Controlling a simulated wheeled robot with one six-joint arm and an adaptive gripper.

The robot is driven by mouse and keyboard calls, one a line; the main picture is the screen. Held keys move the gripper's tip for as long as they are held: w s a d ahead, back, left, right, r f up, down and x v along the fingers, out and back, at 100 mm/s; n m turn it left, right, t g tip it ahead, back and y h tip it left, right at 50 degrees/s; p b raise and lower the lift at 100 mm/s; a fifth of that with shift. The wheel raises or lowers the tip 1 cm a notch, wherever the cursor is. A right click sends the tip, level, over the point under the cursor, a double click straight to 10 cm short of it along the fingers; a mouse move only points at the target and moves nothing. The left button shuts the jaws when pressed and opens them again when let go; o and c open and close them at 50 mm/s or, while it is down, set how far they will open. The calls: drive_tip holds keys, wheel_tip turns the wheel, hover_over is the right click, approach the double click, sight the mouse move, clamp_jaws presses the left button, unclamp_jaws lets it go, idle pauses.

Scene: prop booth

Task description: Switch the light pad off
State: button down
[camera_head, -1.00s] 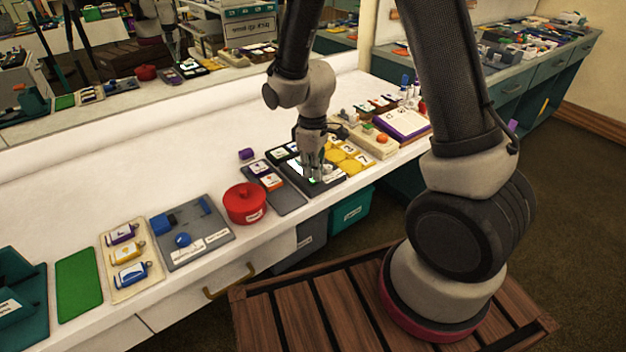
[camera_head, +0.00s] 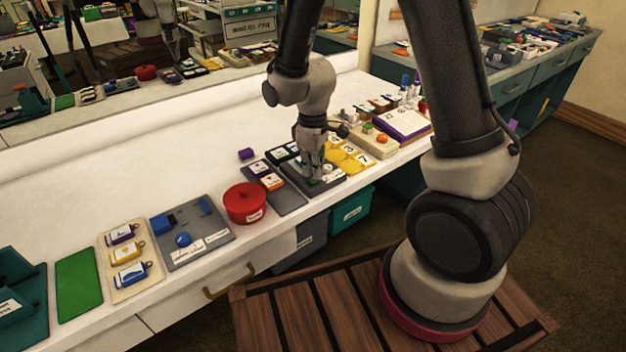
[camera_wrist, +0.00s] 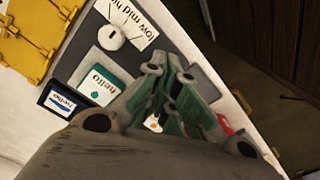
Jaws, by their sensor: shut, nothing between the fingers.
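The light pad (camera_head: 333,184) is a dark grey board near the front edge of the white counter. No bright glow shows on it. In the wrist view its board (camera_wrist: 168,42) carries a white round knob (camera_wrist: 111,38) beside a label reading "low mid high", and a pale square with a green-edged "hello" card (camera_wrist: 98,82). A grey square (camera_wrist: 207,82) is partly hidden behind my fingers. My gripper (camera_head: 313,177) is shut and empty, pointing down over the pad; it also shows in the wrist view (camera_wrist: 168,75). I cannot tell whether the fingertips touch the pad.
A grey board with cards (camera_head: 287,199) and a red pot (camera_head: 245,204) stand left of the pad. Yellow numbered tiles (camera_head: 352,155) and a beige box with an orange button (camera_head: 381,139) stand right. The counter behind is mostly clear.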

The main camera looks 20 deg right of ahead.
drive_tip(key=shift+r, duration=1.9)
drive_tip(key=s+d+r+m+t, duration=0.2)
drive_tip(key=s+d+r+m, duration=0.2)
drive_tip(key=s+d+r, duration=0.3)
drive_tip(key=s+d+r+m+t, duration=0.2)
drive_tip(key=s+d+r+m, duration=0.3)
drive_tip(key=s+d+r, duration=0.3)
drive_tip(key=s+r, duration=0.4)
drive_tip(key=r, duration=0.4)
drive_tip(key=shift+m, duration=0.3)
